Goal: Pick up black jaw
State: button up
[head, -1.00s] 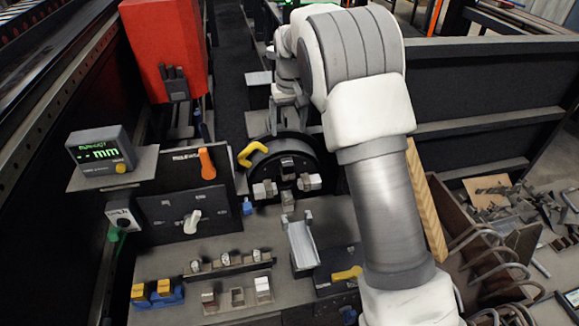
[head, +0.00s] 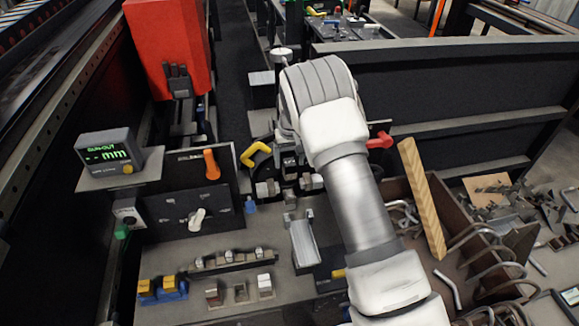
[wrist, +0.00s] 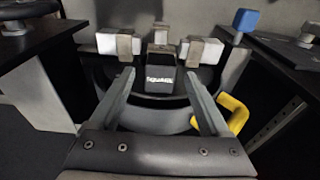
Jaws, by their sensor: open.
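The black jaw (wrist: 160,78) is a dark block with white lettering on top, on the near part of the round black chuck (wrist: 160,121) in the wrist view. My gripper (wrist: 159,74) is open, its two fingers spread to either side of the black jaw; I cannot tell how far above it the tips are. Two pale jaws with grey-brown blocks sit beyond, one left (wrist: 118,43) and one right (wrist: 203,50). In the head view the black jaw (head: 289,160) shows small on the chuck, just below my wrist, which hides most of my gripper.
A yellow handle (head: 255,152) sticks out beside the chuck. A panel with an orange lever (head: 211,164) and a readout box (head: 110,151) stand left. Loose blocks (head: 240,292) lie on the front bench. A bin of bent rods and a wooden beam (head: 423,198) are right.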

jog(key=shift+w+f, duration=0.1)
jog(key=shift+f, duration=0.55)
grip_shut()
